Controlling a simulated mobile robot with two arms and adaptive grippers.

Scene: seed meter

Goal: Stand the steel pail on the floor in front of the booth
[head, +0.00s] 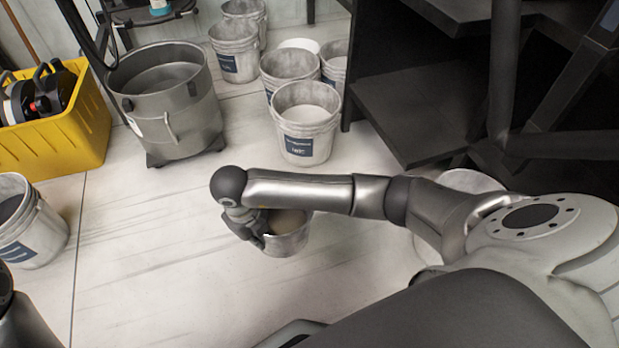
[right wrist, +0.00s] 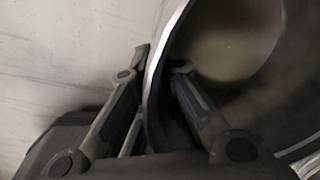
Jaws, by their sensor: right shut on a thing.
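The steel pail (head: 290,241) is a small grey metal pail, partly hidden behind my right arm in the head view. My right gripper (head: 262,236) is shut on its rim at the left side. In the right wrist view, the pail (right wrist: 270,95) fills the right half, and the fingers of my right gripper (right wrist: 160,75) sit on either side of its wall. The head view does not show clearly whether the pail's bottom touches the floor. My left gripper is out of view. I cannot pick out the booth for certain.
A large grey bin (head: 170,110) stands at the upper left beside a yellow crate (head: 60,150) of dark bottles. Several white-grey buckets with blue labels (head: 306,120) stand at the back. Another bucket (head: 35,240) is at the left. Dark shelving (head: 420,110) fills the upper right. Floor left of the pail is clear.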

